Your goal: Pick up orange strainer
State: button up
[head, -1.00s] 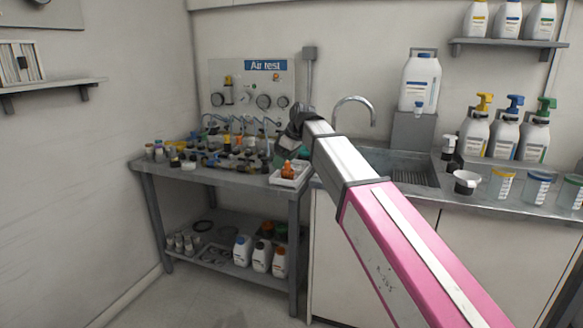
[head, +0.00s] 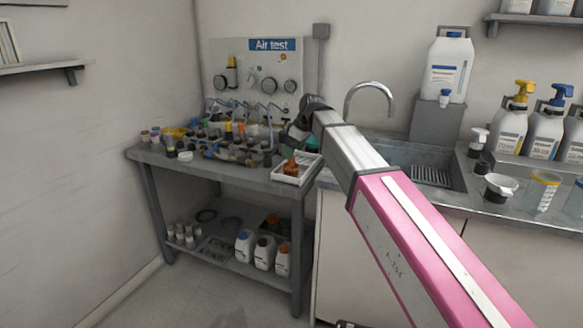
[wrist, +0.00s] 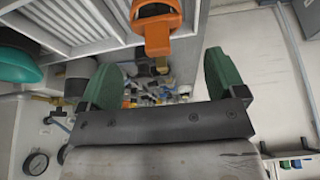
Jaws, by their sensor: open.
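The orange strainer (head: 291,166) sits in a small white tray (head: 285,178) at the right front corner of the steel bench. In the wrist view it is an orange piece (wrist: 157,38) with a grey opening, at the top edge of the picture. My gripper (wrist: 160,76) has two green fingers spread apart with nothing between them. The strainer is just beyond the fingertips and apart from them, roughly in line with the gap. In the head view my dark gripper (head: 304,122) is over the back right part of the bench, partly hidden by my arm.
Several small bottles and fittings (head: 225,145) crowd the steel bench (head: 215,172) left of the tray. An Air test gauge panel (head: 255,80) stands behind. A sink (head: 420,170) with a curved tap (head: 370,95) is to the right. White jugs (head: 264,252) stand on the lower shelf.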

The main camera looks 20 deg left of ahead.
aim_at(289, 164)
jog(key=shift+d+x, duration=0.15)
jog(key=shift+x, duration=1.4)
jog(key=shift+d+x, duration=0.15)
jog(key=shift+x, duration=1.4)
jog(key=shift+f, duration=0.1)
jog(key=c, duration=1)
